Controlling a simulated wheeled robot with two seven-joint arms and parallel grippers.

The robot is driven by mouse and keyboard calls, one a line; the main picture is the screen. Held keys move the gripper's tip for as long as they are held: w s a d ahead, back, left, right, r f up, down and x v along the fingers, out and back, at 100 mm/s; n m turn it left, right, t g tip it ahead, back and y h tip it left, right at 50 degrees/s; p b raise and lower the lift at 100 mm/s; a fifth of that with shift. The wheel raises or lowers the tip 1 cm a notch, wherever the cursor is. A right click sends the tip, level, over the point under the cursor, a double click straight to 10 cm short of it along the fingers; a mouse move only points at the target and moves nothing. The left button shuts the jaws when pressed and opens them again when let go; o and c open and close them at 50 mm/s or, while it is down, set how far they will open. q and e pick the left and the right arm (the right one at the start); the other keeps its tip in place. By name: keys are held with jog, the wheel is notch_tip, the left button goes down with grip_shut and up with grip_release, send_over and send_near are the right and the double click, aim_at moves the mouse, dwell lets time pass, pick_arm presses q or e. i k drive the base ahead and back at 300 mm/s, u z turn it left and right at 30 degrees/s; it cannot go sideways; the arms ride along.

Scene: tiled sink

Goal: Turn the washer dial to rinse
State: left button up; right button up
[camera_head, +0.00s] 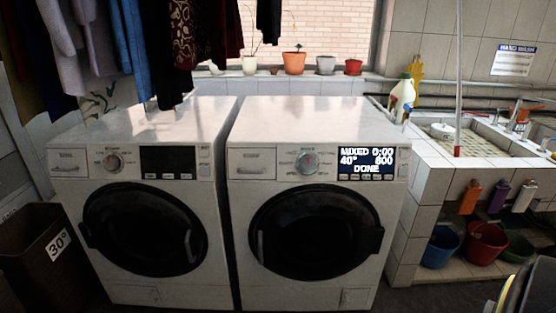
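Two white front-loading machines stand side by side. The right machine (318,120) has a round dial (307,161) at the middle of its panel, left of a lit display (367,162). The display reads MIXED, 0:00, 40°, 600 and DONE. The left machine (150,125) has a similar dial (113,161) and a dark display (167,160). Both round doors are closed. The print around the dials is too small to read. A dark and yellow shape is cut off at the lower right corner; I cannot tell what it is. I see neither gripper's fingers.
Clothes (130,40) hang at the upper left. A dark bin (30,255) marked 30° stands left of the machines. A tiled sink (455,140) is at the right, with a bottle (402,97) near its left edge and buckets (487,243) below. The machine tops are clear.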

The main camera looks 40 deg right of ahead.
aim_at(308, 163)
jog(key=z, duration=0.5)
jog(key=i, duration=1)
jog(key=z, duration=0.85)
